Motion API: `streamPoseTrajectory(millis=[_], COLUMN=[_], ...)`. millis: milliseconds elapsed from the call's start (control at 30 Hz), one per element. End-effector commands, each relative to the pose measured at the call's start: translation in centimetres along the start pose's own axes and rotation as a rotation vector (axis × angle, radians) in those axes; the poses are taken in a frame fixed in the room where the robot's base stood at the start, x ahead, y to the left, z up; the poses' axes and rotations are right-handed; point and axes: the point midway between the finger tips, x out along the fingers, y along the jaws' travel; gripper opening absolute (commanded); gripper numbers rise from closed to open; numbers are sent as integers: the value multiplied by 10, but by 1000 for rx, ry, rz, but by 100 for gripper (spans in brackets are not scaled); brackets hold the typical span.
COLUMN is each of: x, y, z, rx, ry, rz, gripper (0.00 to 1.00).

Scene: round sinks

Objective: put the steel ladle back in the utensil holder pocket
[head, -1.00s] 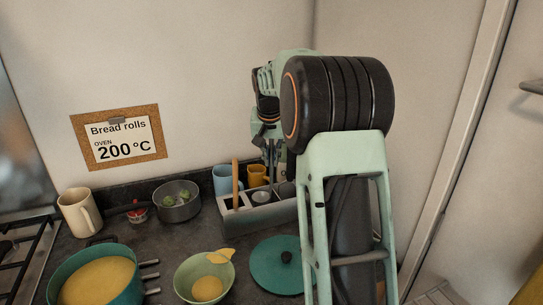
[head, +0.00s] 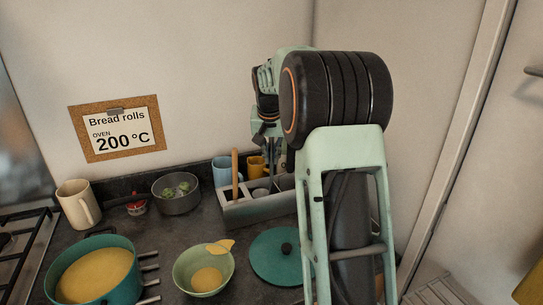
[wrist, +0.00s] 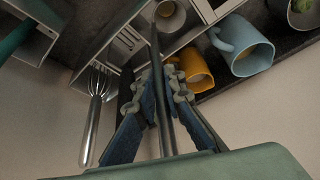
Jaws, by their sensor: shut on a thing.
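In the wrist view my gripper (wrist: 160,82) is shut on the thin dark steel handle of the ladle (wrist: 163,105). The handle runs away from me toward the utensil holder (wrist: 207,10). A round grey bowl shape shows beside its far end; I cannot tell whether it is the ladle's bowl or inside a pocket. In the head view my gripper (head: 272,150) is above the right half of the grey holder (head: 262,211), partly hidden by my arm. A wooden handle (head: 235,172) stands in the holder's left pocket.
A blue mug (head: 222,172) and a yellow mug (head: 256,165) stand behind the holder. A grey pan (head: 177,195) is to its left. A green bowl (head: 203,271) and a teal lid (head: 275,257) lie in front.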

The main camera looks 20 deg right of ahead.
Motion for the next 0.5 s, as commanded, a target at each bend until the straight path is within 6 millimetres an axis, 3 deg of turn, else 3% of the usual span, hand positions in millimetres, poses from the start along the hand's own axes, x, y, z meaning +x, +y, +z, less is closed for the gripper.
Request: streamPoseTrajectory(millis=[500], x=[16], y=[0], z=[6], rx=[0], ry=[0], rz=[0], gripper=[0])
